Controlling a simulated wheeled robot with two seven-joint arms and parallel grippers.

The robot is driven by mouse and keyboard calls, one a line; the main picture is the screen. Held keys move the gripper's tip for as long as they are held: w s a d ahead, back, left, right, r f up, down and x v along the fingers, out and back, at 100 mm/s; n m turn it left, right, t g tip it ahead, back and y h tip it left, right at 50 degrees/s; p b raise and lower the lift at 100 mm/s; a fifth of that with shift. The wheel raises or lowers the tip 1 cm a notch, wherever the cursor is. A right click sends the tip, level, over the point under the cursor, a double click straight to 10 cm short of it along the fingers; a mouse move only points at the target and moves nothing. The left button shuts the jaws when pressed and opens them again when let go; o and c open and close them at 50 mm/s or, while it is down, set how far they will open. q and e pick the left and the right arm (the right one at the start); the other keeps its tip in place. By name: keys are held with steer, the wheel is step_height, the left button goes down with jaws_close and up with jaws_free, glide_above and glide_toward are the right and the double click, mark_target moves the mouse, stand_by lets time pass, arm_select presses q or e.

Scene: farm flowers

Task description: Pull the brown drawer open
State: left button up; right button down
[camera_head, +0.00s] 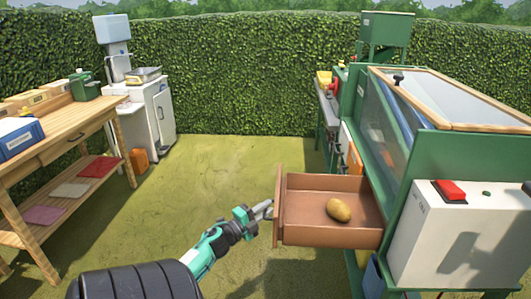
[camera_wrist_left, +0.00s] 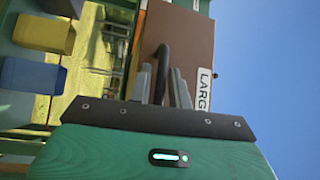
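The brown drawer (camera_head: 318,239) stands pulled out from the green machine, with a brown potato (camera_head: 339,210) inside it. My left gripper (camera_head: 265,209) is at the drawer's front panel, on its left side. In the left wrist view the brown front panel (camera_wrist_left: 190,33) carries a white label reading "LARG", partly cut off. A dark curved handle (camera_wrist_left: 163,62) lies between the fingers of my left gripper (camera_wrist_left: 163,85), which are close on both sides of it. My right gripper is not in view.
The green machine (camera_head: 455,162) with a glass lid and a white control box (camera_head: 440,240) with a red button stands right. A wooden workbench (camera_head: 70,118) stands left. Grass (camera_head: 200,170) between them is clear.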

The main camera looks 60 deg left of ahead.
arm_select(q)
steer(key=s+d+f, duration=0.1)
steer(key=s, duration=1.2)
steer(key=shift+s+f, duration=0.15)
steer(key=shift+f, duration=0.25)
